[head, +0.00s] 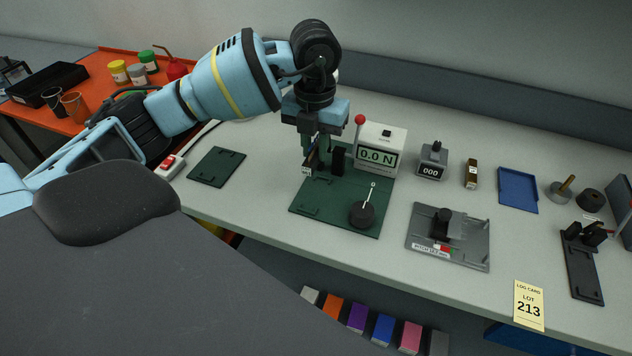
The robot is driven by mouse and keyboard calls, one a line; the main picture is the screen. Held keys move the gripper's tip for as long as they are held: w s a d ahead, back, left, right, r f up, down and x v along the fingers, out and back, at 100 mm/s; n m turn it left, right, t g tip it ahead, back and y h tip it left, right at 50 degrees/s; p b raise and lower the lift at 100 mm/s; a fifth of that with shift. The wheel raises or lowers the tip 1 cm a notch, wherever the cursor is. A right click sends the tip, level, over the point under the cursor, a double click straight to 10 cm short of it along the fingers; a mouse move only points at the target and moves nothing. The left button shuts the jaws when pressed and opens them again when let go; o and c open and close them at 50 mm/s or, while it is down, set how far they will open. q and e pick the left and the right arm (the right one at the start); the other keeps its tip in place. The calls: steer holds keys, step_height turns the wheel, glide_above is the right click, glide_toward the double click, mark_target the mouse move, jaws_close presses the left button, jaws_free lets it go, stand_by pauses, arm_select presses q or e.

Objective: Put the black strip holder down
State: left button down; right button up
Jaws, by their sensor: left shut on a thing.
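My left gripper (320,155) points down at the back left of the dark green plate (336,194). It is shut on a small dark piece, which looks like the black strip holder (311,165); a pale end shows at its front left. The fingers hide part of it, and I cannot tell whether it touches the plate. A black upright block (338,161) stands just right of the fingers, in front of the force gauge (381,148) reading 0.0 N. My right gripper is not in view.
A round black weight (362,214) with a pin sits on the green plate's front right. A smaller green plate (216,167) lies left. A grey fixture (448,237), counter (432,160), blue tray (518,190) and black clamp base (582,266) stand right. Bare bench lies between them.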

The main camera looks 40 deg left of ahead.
arm_select(q)
glide_above(315, 194)
step_height(315, 194, down, 6)
steer(key=shift+r, duration=0.2)
steer(key=shift+f, duration=0.15)
steer(key=shift+f, duration=2.1)
steer(key=shift+f, duration=0.15)
steer(key=c, duration=1.3)
jaws_free()
step_height(315, 194, up, 12)
steer(key=shift+r, duration=0.2)
